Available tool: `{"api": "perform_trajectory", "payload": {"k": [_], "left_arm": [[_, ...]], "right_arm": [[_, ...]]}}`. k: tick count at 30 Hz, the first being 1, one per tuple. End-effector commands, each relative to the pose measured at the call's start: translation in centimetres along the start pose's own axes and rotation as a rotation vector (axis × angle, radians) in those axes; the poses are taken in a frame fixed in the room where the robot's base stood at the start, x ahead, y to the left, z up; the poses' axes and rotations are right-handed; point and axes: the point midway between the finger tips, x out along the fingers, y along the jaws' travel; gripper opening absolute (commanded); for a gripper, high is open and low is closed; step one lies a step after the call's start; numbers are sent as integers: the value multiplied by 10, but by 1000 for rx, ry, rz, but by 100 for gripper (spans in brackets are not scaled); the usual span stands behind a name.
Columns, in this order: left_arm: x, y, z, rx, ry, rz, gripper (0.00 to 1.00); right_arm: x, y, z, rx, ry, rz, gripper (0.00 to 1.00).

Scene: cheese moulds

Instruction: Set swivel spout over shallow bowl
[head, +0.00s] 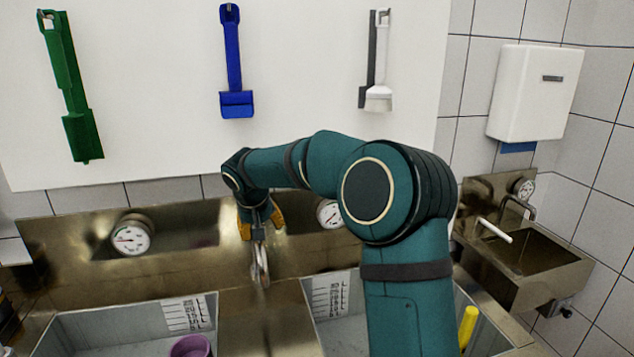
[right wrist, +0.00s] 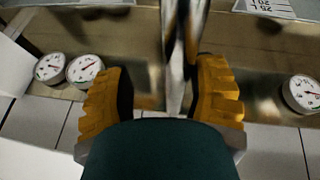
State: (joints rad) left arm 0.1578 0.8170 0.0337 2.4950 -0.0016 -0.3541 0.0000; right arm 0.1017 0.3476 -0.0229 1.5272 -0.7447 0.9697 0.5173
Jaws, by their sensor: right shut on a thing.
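The swivel spout (head: 262,268) is a shiny metal piece hanging below my right gripper (head: 260,222), over the steel divider between two basins. In the right wrist view the spout (right wrist: 177,60) runs between the yellow fingers of my right gripper (right wrist: 163,78), which is shut on it. A purple round vessel (head: 190,347) stands in the left basin, left of the spout and cut by the lower picture edge. I cannot tell whether it is the shallow bowl. The spout is not above it. My left gripper is not in view.
The left basin has a white scale (head: 186,315); the right basin has another scale (head: 330,298) and a yellow object (head: 467,327). Dial gauges (head: 131,238) sit on the steel back panel. A small sink (head: 540,255) stands at the right. Brushes hang on the wall.

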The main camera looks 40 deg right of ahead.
Motion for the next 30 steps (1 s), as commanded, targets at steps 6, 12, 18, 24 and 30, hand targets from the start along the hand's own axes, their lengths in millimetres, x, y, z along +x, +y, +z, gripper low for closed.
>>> {"api": "perform_trajectory", "payload": {"k": [6, 12, 18, 24, 30], "left_arm": [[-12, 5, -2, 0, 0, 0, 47], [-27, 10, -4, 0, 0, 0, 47], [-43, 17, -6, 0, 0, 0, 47], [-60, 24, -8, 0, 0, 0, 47], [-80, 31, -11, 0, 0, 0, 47]], "right_arm": [[4, 31, 0, -141, 28, -59, 54], [10, 52, -4, -256, 52, -107, 54], [15, 70, -9, -362, 75, -152, 54], [22, 87, -15, -464, 97, -194, 54], [28, 103, -24, -566, 120, -238, 54]]}}
